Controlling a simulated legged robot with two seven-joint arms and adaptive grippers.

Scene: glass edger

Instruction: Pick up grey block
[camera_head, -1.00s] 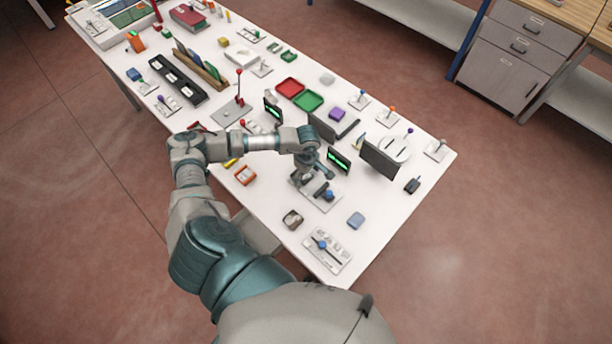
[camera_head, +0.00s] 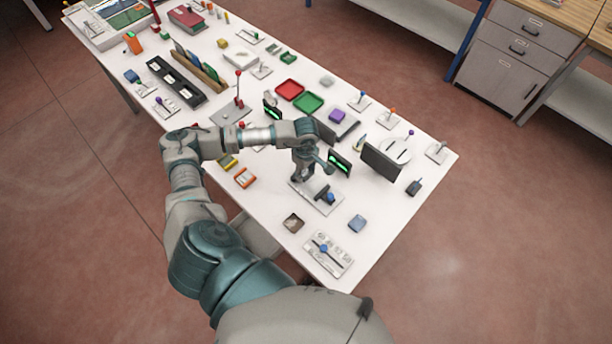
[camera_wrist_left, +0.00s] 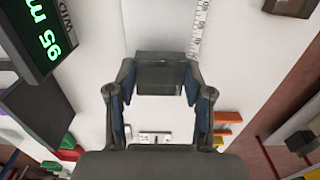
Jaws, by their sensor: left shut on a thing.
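The grey block (camera_wrist_left: 160,78) is dark and box-shaped, and sits between the two fingertips in the left wrist view. My left gripper (camera_wrist_left: 160,84) is shut on it, one finger on each side. In the head view, my left gripper (camera_head: 302,176) points down over the near part of the white table, beside a small black display with green digits (camera_head: 340,162). The block is hard to make out there behind the gripper and wrist. I cannot tell how high it is above the table. My right gripper is not in view.
A plate with a blue knob (camera_head: 327,197) lies close to the gripper. A dark upright panel (camera_head: 381,161) stands to the right.

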